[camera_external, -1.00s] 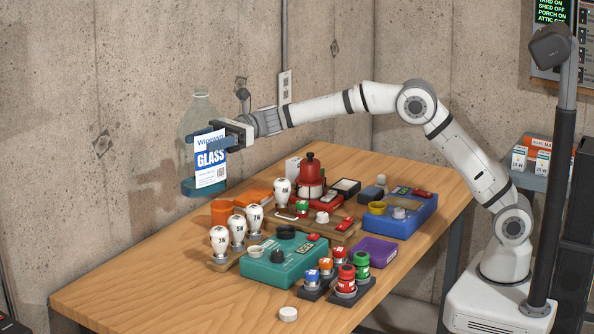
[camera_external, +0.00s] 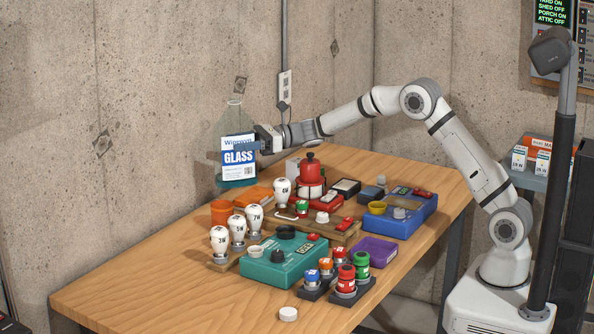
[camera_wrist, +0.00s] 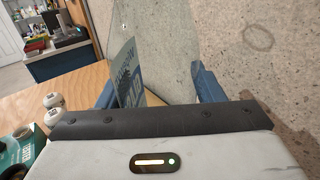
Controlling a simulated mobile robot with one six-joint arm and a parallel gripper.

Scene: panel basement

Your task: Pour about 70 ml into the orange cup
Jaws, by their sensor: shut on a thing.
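My gripper (camera_external: 262,142) is shut on a clear bottle (camera_external: 236,117) with a white and blue "GLASS" label and teal liquid low inside. The bottle is close to upright, held in the air above the table's back left. The orange cup (camera_external: 221,211) stands on the table just below the bottle, slightly left of it. In the wrist view, the bottle (camera_wrist: 155,40) shows between the blue fingers, its label (camera_wrist: 126,72) turned to the left. The orange cup cannot be made out in the wrist view.
An orange tray (camera_external: 253,196) lies beside the cup. White bulbs (camera_external: 237,229) stand in a wooden holder in front. The table's left front (camera_external: 130,285) is clear.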

